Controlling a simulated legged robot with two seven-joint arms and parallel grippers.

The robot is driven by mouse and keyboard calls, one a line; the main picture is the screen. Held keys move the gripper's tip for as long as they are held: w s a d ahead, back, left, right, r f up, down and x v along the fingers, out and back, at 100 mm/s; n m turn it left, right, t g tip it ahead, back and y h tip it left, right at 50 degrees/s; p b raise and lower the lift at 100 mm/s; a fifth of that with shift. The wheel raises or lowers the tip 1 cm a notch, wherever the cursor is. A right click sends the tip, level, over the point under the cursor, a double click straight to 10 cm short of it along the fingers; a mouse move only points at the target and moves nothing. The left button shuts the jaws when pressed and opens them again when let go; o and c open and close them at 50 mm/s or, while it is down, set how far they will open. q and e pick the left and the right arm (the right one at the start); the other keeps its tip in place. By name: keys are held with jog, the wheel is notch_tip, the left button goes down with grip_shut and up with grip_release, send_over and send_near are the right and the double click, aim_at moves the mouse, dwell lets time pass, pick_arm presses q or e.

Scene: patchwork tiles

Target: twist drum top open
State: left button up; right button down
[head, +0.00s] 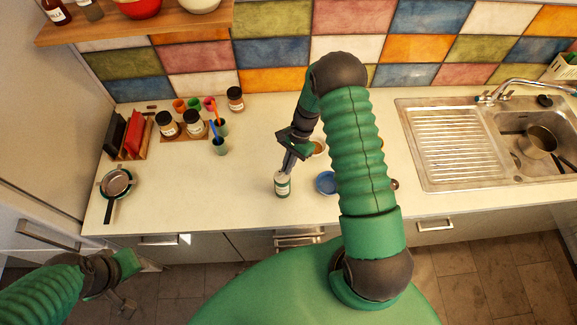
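A small drum (282,187), white with a green label band, stands upright on the pale counter near its front edge. My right gripper (287,165) points down at the drum's top from above. Its fingers look close together and partly cover the top, so I cannot tell whether they grip it or only hover there. My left gripper (124,303) is low at the left, in front of the counter and away from the drum. Its fingers are small and dark, and their opening is unclear.
A blue dish (325,183) lies just right of the drum, with a brown-rimmed bowl (318,147) behind it. Jars (194,123) and cups (219,146) stand back left. A pan (117,183) lies far left. The sink (508,145) is right. Counter left of the drum is clear.

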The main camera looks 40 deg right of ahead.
jog(key=shift+w+a+f+n+g+b, duration=0.1)
jog(key=shift+w+n+g+b, duration=0.1)
jog(key=shift+n, duration=0.25)
jog(key=shift+w+f+n+g+b, duration=0.1)
jog(key=shift+n+b, duration=0.05)
jog(key=shift+n, duration=0.3)
jog(key=shift+r, duration=0.15)
jog(key=shift+w+a+f+n+g+h+b, duration=0.15)
jog(key=shift+n+g+b, duration=0.15)
jog(key=shift+n, duration=0.3)
jog(key=shift+w+f+n+g+h+b, duration=0.1)
jog(key=shift+n+g+h+b, duration=0.15)
jog(key=shift+n, duration=0.35)
jog(key=shift+r+n, duration=0.1)
jog(key=shift+n, duration=0.3)
jog(key=shift+a+r, duration=0.1)
jog(key=shift+a, duration=0.05)
